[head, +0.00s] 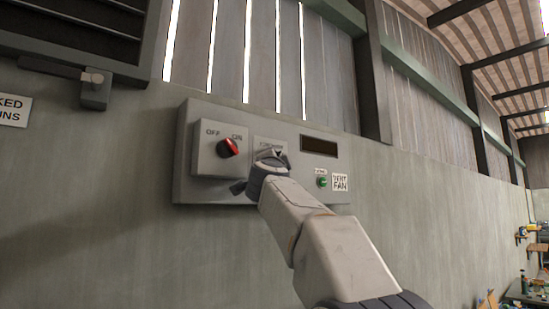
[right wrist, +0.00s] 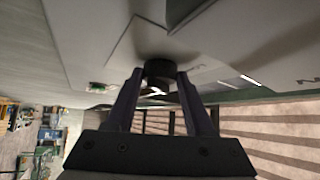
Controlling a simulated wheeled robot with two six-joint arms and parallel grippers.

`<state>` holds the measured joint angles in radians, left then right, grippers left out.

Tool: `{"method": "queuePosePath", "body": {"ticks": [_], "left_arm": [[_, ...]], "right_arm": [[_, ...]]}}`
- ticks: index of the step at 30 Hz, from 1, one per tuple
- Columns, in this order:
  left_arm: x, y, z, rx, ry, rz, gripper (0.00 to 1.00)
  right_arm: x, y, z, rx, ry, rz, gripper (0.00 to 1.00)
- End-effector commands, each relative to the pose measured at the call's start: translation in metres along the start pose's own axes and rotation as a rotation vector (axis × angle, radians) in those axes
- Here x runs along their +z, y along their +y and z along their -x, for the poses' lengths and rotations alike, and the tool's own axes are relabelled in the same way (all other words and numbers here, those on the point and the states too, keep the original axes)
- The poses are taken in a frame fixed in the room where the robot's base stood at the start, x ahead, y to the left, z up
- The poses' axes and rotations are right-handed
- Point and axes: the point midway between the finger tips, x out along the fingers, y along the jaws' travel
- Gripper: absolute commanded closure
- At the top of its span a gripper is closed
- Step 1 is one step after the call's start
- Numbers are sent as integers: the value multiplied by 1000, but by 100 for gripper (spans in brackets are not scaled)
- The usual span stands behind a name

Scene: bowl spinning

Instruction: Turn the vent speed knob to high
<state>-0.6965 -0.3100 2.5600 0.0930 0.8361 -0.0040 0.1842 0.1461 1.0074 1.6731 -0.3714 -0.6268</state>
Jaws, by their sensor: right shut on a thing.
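The vent fan control panel (head: 300,168) is a grey box on the wall in the head view. My right gripper (head: 266,163) reaches its middle plate from the lower right and covers the speed knob there. In the right wrist view the dark round knob (right wrist: 158,68) sits between the two fingertips of my right gripper (right wrist: 160,80), which is shut on it. A white mark shows on the knob's lower edge. Which setting it points to cannot be read. My left gripper is in neither view.
A red knob (head: 228,147) marked OFF and ON sits just left of my gripper. A latch (head: 95,90) sticks out at upper left.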

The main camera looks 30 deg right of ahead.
Motion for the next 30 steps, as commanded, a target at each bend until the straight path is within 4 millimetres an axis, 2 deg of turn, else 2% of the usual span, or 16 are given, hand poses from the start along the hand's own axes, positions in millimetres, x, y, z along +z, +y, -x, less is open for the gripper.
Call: {"method": "queuePosePath", "body": {"ticks": [7,8,9,10,19,22,26,30], "left_arm": [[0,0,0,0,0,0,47],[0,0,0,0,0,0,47],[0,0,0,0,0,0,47],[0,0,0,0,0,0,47],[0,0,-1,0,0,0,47],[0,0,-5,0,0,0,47],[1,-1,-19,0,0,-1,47],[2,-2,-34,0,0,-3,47]], "right_arm": [[1,0,0,0,-2,-1,100],[1,0,0,0,-2,-1,43],[1,0,0,0,-2,-1,28],[1,0,0,0,-2,-1,17],[0,0,0,0,-1,0,17],[1,1,6,-1,-1,0,17],[2,4,26,-2,-2,0,17],[2,4,56,-3,-3,-2,17]]}}
